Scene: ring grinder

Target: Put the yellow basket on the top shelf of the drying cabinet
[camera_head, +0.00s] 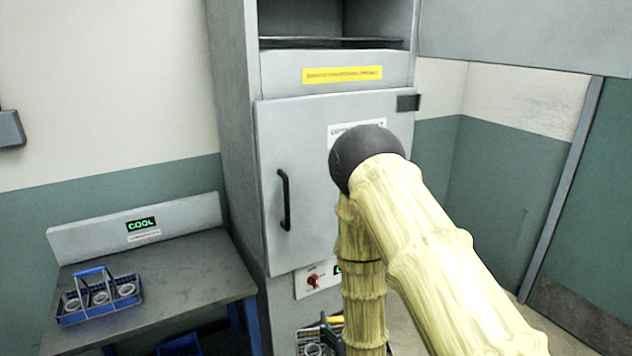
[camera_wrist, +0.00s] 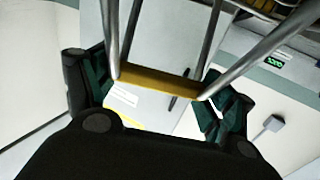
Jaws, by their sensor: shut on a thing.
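My gripper (camera_wrist: 158,88) is shut on the yellow handle bar of the yellow basket (camera_wrist: 160,83), between its metal uprights in the wrist view. Part of the basket, with round glass-like pieces in it, shows at the bottom of the head view (camera_head: 313,349). My arm hides most of it and the gripper there. The tall grey cabinet (camera_head: 232,130) stands behind my arm. Its door (camera_head: 325,225) with a black handle (camera_head: 285,200) is shut. Above a yellow label (camera_head: 342,75) is an open bay with a dark shelf (camera_head: 330,42), cut off by the picture's top.
A blue basket (camera_head: 100,297) with several round pieces stands on the grey table (camera_head: 185,270) at left, under a green "COOL" display (camera_head: 141,223). A red knob (camera_head: 313,281) sits on the panel below the cabinet door. A green door (camera_head: 590,200) is at right.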

